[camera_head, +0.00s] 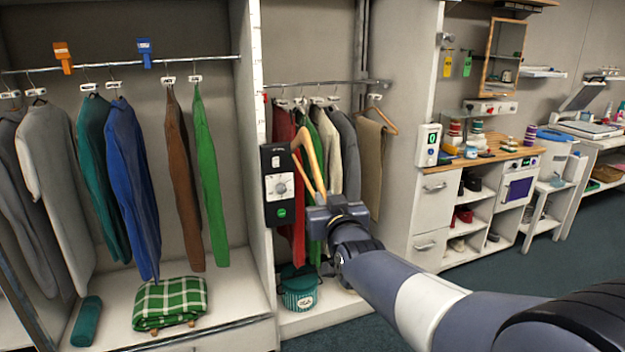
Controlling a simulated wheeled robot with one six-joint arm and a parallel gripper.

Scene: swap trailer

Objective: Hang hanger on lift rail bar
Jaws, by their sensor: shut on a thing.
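A wooden hanger (312,158) is held upright in my gripper (322,203), which is shut on its lower part. It stands in front of the right wardrobe bay, just right of the black control box. The lift rail bar (335,83) runs across that bay above and behind the hanger. Several garments hang on the bar, among them red, green, cream and grey ones. A wooden hanger with a beige garment (372,140) hangs at its right end. The held hanger's hook is hard to make out, and I cannot tell whether it touches the bar.
The black control box (277,186) with a dial is on the divider, close left of my gripper. The left bay has a rail (120,64) with several garments. A green basket (299,290) stands below. A wooden-topped counter (480,160) is on the right.

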